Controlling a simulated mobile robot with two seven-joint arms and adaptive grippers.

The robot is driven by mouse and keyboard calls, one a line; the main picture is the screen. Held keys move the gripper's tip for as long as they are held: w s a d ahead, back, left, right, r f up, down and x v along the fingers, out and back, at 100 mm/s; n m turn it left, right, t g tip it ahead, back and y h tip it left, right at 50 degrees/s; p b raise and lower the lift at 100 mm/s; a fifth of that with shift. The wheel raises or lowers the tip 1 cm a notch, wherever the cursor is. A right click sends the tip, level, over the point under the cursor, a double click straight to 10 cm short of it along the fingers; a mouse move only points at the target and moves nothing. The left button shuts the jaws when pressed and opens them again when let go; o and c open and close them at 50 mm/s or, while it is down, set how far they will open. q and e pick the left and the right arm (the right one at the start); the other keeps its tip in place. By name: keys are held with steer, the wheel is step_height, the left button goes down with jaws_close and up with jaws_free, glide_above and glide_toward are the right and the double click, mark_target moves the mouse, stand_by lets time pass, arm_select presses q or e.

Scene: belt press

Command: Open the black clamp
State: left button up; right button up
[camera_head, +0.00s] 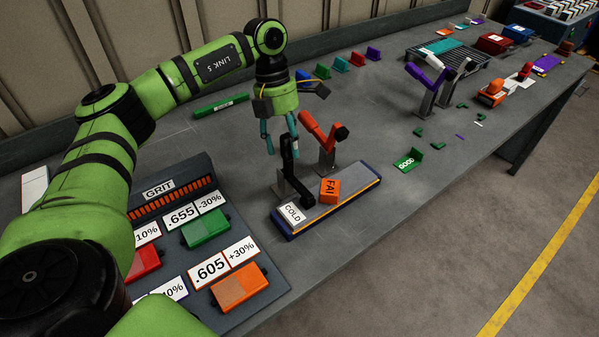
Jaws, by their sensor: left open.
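The black clamp (287,155) stands on the back edge of the press, its handle upright. An orange clamp (320,132) is just to its right, its orange arm tilted up to the left. The press (350,193) is a long grey block with a dark blue and orange edge. My left gripper (281,140) points down with its teal fingers apart and empty. Its fingers are at the top of the black handle, the right one close to it. I cannot tell whether they touch. My right gripper is not in view.
A white COLD block (292,214) and an orange FAI-marked block (330,190) are on the press. A GRIT rack (213,258) with coloured blocks lies front left. A purple and white clamp pair (428,88) stands further right. The table (380,130) between is mostly clear.

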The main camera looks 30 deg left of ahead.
arm_select(q)
steer(key=shift+w+a, duration=0.25)
steer(key=shift+a, duration=0.7)
steer(key=w+a+f, duration=0.2)
steer(key=a+f, duration=0.1)
steer(key=a, duration=0.2)
steer(key=shift+w+a+f+b, duration=0.25)
steer(key=shift+a+f+b, duration=0.1)
steer(key=shift+b, duration=0.1)
stand_by(0.3)
stand_by(0.5)
steer(key=p+v, duration=0.5)
steer(key=v, duration=0.2)
steer(key=shift+p, duration=0.4)
stand_by(0.4)
